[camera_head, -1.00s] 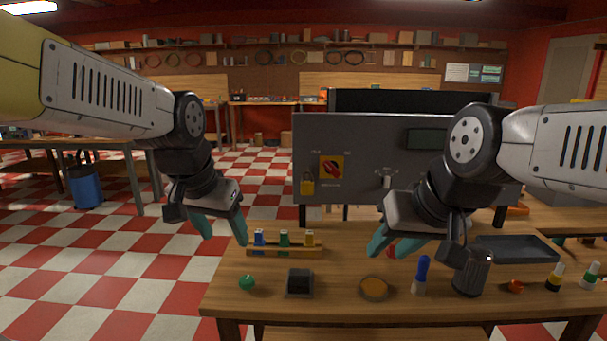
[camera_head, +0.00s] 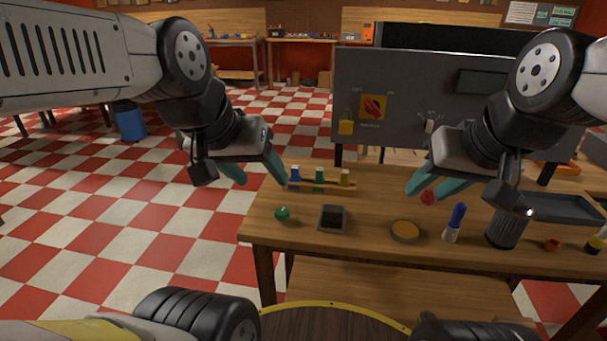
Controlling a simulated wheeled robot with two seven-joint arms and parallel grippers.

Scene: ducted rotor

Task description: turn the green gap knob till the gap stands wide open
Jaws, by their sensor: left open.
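A small green round thing (camera_head: 283,213) sits at the near left corner of the wooden table; it may be the green gap knob, but its shape is too small to be sure. No gap or ducted rotor can be made out. My left gripper (camera_head: 258,178) hangs at the table's left edge, above and left of the green thing and apart from it. Its teal fingers are spread and empty.
A rack with blue, green and yellow-topped vials (camera_head: 320,186) stands behind the green thing. A dark block (camera_head: 332,218), a round orange-brown dish (camera_head: 405,231), a blue-topped bottle (camera_head: 454,222) and a dark can (camera_head: 507,229) line the front. A grey panel (camera_head: 400,90) with a red switch stands behind.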

